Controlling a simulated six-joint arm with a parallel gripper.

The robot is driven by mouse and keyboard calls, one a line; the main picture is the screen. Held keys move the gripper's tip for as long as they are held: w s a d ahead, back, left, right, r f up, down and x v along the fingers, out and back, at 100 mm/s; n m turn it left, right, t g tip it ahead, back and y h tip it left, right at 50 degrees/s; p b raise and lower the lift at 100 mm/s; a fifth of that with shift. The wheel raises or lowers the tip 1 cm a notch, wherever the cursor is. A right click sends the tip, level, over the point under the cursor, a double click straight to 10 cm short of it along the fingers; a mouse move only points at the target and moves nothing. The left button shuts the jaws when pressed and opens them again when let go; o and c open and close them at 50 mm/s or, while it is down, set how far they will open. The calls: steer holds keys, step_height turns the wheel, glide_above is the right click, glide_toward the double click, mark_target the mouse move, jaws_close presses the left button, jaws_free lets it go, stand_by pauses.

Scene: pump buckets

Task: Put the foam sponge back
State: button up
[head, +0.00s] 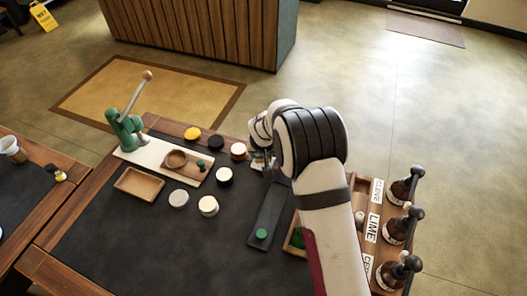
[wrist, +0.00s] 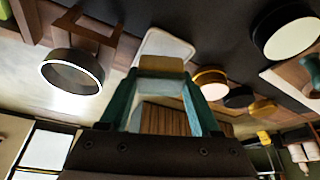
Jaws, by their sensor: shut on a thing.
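My gripper (head: 261,163) is beyond the bend of my arm in the head view, above the right part of the dark work mat, and largely hidden. In the head view only small pale and green bits show there, so I cannot tell the sponge from the fingers.
A wooden rack (head: 358,245) with several dark pump bottles stands at the right. A wooden box (head: 289,247) with green inside is partly behind my arm. A dark strip (head: 267,212) carries a green knob. Several round pots and a small tray (head: 139,184) stand left; the mat's front left is clear.

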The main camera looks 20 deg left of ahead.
steer(key=shift+f, duration=0.3)
steer(key=o, duration=1)
steer(key=shift+r, duration=0.3)
steer(key=v, duration=1.2)
steer(key=s+d+r+m+g+h, duration=0.1)
steer(key=s+d+r+m, duration=0.1)
steer(key=s+d+r, duration=0.35)
steer(key=s+d+r+m, duration=0.2)
steer(key=d, duration=0.7)
steer(key=s+d+m+g, duration=0.1)
steer(key=s+d+m, duration=0.1)
steer(key=s, duration=0.5)
steer(key=s+d+r+m+g, duration=0.1)
steer(key=s+d+m, duration=0.1)
steer(key=s+d, duration=0.2)
steer(key=s+d+m+g+y, duration=0.1)
steer(key=s+d+m, duration=0.1)
steer(key=s, duration=0.8)
steer(key=shift+s+d+r, duration=0.15)
steer(key=shift+d, duration=0.25)
steer(key=shift+s+d+r, duration=0.1)
steer(key=shift+d, duration=0.35)
